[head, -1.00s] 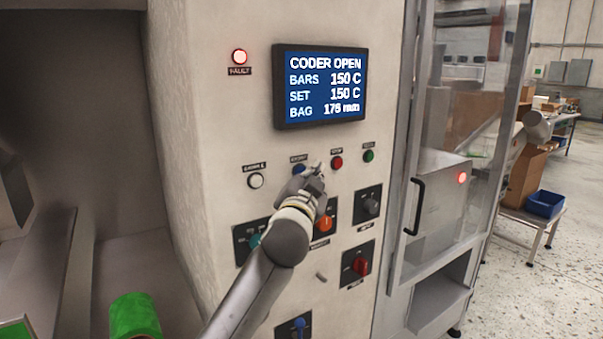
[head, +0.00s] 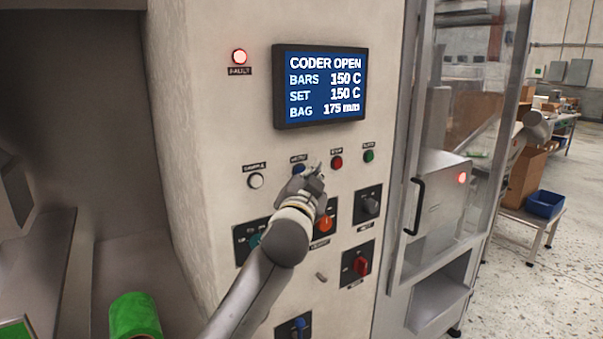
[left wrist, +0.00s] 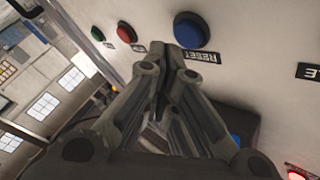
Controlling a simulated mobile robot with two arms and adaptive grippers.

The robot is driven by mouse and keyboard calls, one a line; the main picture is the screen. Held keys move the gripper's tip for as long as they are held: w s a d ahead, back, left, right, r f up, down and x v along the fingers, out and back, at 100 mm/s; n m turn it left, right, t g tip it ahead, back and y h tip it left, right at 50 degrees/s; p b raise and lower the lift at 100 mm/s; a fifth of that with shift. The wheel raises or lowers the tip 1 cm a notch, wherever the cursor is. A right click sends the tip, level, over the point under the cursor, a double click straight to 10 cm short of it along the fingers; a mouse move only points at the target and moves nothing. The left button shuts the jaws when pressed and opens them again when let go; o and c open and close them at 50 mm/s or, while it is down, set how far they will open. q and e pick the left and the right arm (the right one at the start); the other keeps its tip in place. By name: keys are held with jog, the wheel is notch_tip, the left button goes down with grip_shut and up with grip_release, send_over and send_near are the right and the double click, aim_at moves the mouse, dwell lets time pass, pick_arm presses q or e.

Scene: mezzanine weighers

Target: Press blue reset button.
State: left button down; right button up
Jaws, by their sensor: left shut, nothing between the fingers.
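The blue reset button (head: 298,169) is on the pale control panel (head: 225,120), under a small label and partly covered by my gripper in the head view. In the left wrist view the blue button (left wrist: 191,30) shows whole, with the RESET label (left wrist: 202,56) beside it. My left gripper (head: 318,170) is shut and empty. Its fingertips (left wrist: 163,65) are close to the panel, beside the blue button and near its label. I cannot tell whether they touch the panel. My right gripper is not in view.
A white button (head: 256,181), a red button (head: 337,163) and a green button (head: 368,156) flank the blue one. Knobs, such as the red one (head: 361,266), sit below. The screen (head: 320,87) reads CODER OPEN. A glazed door (head: 440,150) stands right.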

pick_arm(q)
jog(key=shift+w+a, duration=0.1)
jog(key=shift+w+a, duration=0.2)
jog(key=shift+w+a+p, duration=0.25)
jog(key=shift+w+p, duration=0.05)
jog(key=shift+w, duration=0.05)
dwell(0.8)
jog(key=shift+s+d, duration=0.5)
jog(key=shift+s, duration=0.15)
dwell(0.3)
jog(key=s+d, duration=0.1)
jog(key=s, duration=0.1)
jog(key=s+d, duration=0.2)
dwell(0.4)
